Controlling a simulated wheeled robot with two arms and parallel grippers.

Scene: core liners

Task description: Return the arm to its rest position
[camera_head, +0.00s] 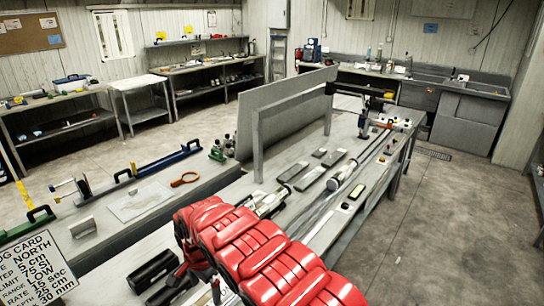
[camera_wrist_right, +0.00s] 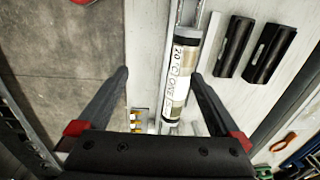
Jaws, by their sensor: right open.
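My right arm (camera_head: 265,255), with red segmented covers, reaches in from the bottom of the head view over the near end of the long workbench. In the right wrist view my right gripper (camera_wrist_right: 161,73) has its two dark fingers spread wide, with nothing held between them. A clear core liner (camera_wrist_right: 180,70) with a white handwritten label lies in a metal channel beyond the fingers, apart from them. In the head view the right gripper's fingers are mostly hidden by the arm. My left gripper is not in view.
Two black blocks (camera_wrist_right: 235,45) lie beside the channel. The long bench (camera_head: 335,215) carries tools and an upright grey panel (camera_head: 285,105). A lettered card (camera_head: 35,265) stands at lower left. The floor (camera_head: 450,210) on the right is clear.

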